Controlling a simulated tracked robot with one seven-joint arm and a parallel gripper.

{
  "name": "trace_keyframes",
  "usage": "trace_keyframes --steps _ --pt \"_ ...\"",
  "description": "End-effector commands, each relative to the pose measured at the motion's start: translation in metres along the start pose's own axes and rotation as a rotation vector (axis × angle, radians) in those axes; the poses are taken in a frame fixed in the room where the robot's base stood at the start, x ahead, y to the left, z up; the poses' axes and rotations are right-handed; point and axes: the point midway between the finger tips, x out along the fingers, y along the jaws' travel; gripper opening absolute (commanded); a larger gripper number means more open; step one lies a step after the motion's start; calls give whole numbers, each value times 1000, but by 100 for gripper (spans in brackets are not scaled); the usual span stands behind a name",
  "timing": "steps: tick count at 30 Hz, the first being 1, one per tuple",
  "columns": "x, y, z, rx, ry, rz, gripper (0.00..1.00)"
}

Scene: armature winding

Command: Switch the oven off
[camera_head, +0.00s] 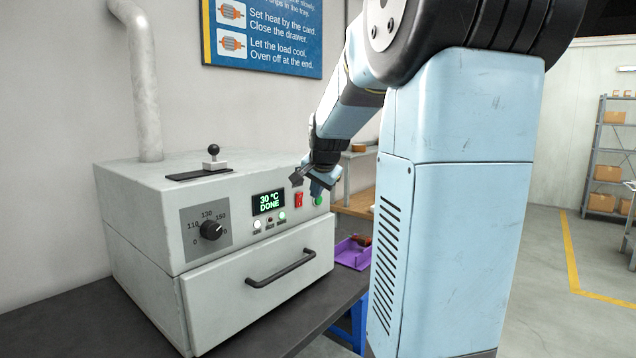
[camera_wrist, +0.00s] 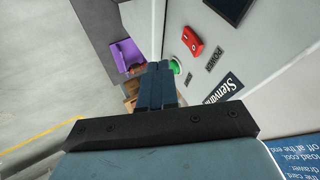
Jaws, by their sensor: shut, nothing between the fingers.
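The oven (camera_head: 215,240) is a pale grey box on a dark bench, with its drawer shut. Its display (camera_head: 268,202) reads "30 °C DONE" in green. A red rocker switch (camera_head: 298,199) sits right of the display; it also shows in the wrist view (camera_wrist: 192,41), marked I and O. A round green button or lamp (camera_wrist: 174,67) is beside it, partly hidden by my fingers. My gripper (camera_head: 317,190) is shut and empty at the right end of the panel. In the wrist view its fingertips (camera_wrist: 160,68) overlap the green part; I cannot tell if they touch.
A black knob (camera_head: 211,230) with a heat scale is at the panel's left, and a drawer handle (camera_head: 281,268) below. A lever (camera_head: 213,158) and a pipe (camera_head: 145,90) stand on top. A purple tray (camera_head: 352,253) lies right of the oven.

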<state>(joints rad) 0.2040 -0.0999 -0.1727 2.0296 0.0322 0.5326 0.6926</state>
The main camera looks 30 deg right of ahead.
Motion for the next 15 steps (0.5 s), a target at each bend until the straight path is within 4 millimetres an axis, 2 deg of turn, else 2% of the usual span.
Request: trace_keyframes --steps 1,7,9,15 --pt "10 1 0 0 -2 3 0" --pt "42 -1 0 0 -1 2 0" --pt "44 -14 -1 -2 1 -2 0" --pt "52 -31 -3 -1 0 0 0"
